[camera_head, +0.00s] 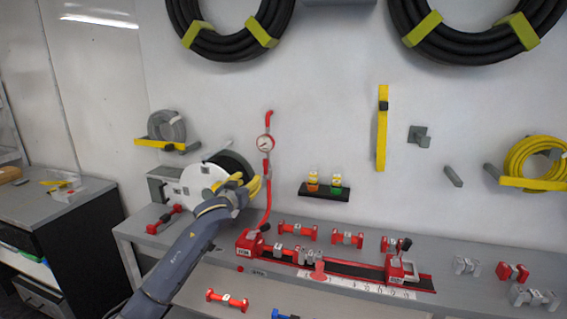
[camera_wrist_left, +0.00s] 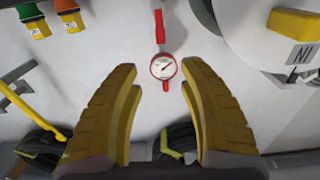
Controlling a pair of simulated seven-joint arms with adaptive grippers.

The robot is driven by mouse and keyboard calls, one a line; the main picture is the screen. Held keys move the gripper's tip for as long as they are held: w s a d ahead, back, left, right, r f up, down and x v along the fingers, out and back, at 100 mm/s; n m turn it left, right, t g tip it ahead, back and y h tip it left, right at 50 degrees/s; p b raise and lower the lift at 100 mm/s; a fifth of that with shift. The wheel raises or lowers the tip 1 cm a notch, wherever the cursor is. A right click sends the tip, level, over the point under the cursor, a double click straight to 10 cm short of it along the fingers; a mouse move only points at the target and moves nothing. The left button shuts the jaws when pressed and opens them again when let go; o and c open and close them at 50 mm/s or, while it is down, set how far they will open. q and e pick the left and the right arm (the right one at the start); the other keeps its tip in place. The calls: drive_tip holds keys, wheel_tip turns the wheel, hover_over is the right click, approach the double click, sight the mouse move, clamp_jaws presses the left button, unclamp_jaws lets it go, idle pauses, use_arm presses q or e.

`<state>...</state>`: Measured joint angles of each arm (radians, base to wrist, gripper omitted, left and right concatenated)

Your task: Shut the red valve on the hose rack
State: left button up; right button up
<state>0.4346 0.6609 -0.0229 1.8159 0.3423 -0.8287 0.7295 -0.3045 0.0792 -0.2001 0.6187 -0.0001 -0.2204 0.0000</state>
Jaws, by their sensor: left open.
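A red hose line with a round white-faced gauge (camera_head: 265,142) runs up the wall behind the bench. A red fitting (camera_head: 266,168) sits just below the gauge; I cannot tell for sure that it is the valve, or its handle position. My left gripper (camera_head: 250,187) has yellow fingers and is beside the line, below the gauge, in front of the white reel (camera_head: 197,180). In the left wrist view, which looks upside down, its fingers are apart and empty, with the gauge (camera_wrist_left: 163,68) and red fitting (camera_wrist_left: 159,26) seen between and beyond them. My right gripper is not in view.
The bench holds red couplings (camera_head: 297,231) and a red-ended rail fixture (camera_head: 340,268). Orange and green bottles (camera_head: 324,184) stand on a small black wall shelf right of the line. Yellow wall brackets (camera_head: 382,128) and coiled hoses (camera_head: 230,32) hang around. The wall between shelf and gauge is clear.

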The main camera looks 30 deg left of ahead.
sight(265, 161)
use_arm(q)
drive_tip(key=w+a, duration=0.1)
drive_tip(key=w, duration=0.4)
drive_tip(key=w+a, duration=0.1)
drive_tip(key=w, duration=0.5)
drive_tip(key=w+a+r, duration=0.1)
drive_tip(key=w, duration=0.5)
drive_tip(key=shift+w+a, duration=0.15)
drive_tip(key=shift+a, duration=0.15)
clamp_jaws()
idle(0.4)
